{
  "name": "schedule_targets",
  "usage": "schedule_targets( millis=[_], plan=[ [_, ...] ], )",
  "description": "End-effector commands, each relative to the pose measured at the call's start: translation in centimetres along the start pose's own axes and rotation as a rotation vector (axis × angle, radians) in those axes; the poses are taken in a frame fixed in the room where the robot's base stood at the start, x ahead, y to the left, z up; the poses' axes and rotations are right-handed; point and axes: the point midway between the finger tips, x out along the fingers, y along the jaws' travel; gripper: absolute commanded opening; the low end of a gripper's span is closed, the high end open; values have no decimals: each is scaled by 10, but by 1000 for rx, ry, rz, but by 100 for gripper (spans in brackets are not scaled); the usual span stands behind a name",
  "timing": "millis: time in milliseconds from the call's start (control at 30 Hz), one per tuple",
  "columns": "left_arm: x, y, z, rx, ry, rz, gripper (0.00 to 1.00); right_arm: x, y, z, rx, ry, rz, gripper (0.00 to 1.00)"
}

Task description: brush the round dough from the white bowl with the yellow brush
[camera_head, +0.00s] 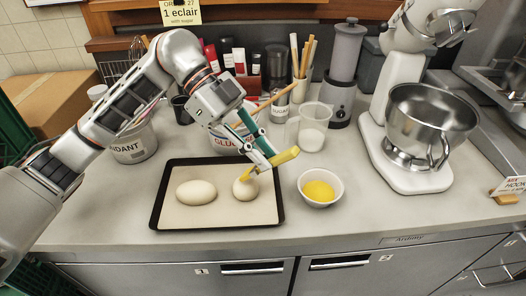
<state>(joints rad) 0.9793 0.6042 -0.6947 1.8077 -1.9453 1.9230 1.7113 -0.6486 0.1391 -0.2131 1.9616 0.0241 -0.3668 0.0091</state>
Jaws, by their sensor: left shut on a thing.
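My left gripper (264,153) is shut on the yellow brush (286,156) above the back right part of the dark-rimmed tray (221,224). The brush is tilted, and its lower end reaches down to the top of the round dough (245,191). It seems to touch the dough, but the exact contact is too small to tell. A longer oval dough (196,193) lies to the left on the same tray. The white bowl (319,202) stands just right of the tray and holds a yellow liquid. My right gripper is not in view.
The stand mixer with its steel bowl (432,117) stands at the right. Labelled tubs (134,149), a clear cup (314,128), a grinder (341,72) and bottles crowd the back. The counter's front strip and the space between white bowl and mixer are clear.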

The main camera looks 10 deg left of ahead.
Motion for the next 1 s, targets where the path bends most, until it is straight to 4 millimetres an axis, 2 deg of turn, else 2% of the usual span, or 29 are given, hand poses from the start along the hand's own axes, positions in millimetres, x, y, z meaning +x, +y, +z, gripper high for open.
schedule_targets(
  millis=[1000],
  plan=[
    [5,0,5,-1,0,1,1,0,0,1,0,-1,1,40]
  ],
)
